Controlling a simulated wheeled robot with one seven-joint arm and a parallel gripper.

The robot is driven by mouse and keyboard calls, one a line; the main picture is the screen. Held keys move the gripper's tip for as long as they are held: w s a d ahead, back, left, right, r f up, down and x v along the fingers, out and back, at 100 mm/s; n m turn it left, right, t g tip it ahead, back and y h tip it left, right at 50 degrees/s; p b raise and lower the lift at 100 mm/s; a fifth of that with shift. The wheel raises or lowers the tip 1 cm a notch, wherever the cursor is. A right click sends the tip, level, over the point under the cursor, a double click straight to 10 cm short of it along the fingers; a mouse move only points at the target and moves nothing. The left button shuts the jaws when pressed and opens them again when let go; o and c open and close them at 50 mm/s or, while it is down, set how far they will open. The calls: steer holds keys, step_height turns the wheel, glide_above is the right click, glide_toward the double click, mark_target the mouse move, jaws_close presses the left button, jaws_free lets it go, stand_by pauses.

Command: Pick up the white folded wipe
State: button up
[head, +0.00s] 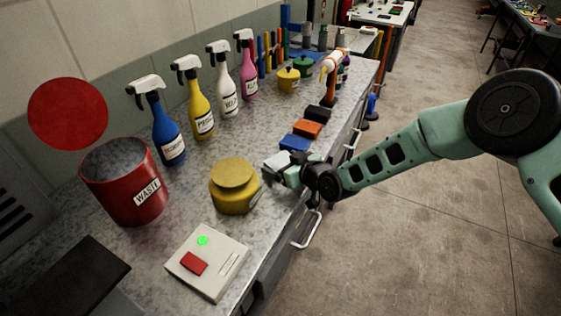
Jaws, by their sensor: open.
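The white folded wipe (277,161) appears as a pale flat piece on the grey bench, at the near end of a row of coloured pieces. My gripper (268,177) is open and low over the bench, right beside the wipe on its near side. The gripper partly hides the wipe's near edge. I cannot tell whether the fingers touch it.
A yellow lidded pot (233,187) stands close left of my gripper. Blue (295,142), orange (307,128) and black (318,113) pieces lie beyond the wipe. Several spray bottles, a red waste bin (117,185) and a button box (207,262) stand around.

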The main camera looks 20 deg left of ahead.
steer(key=c, duration=0.8)
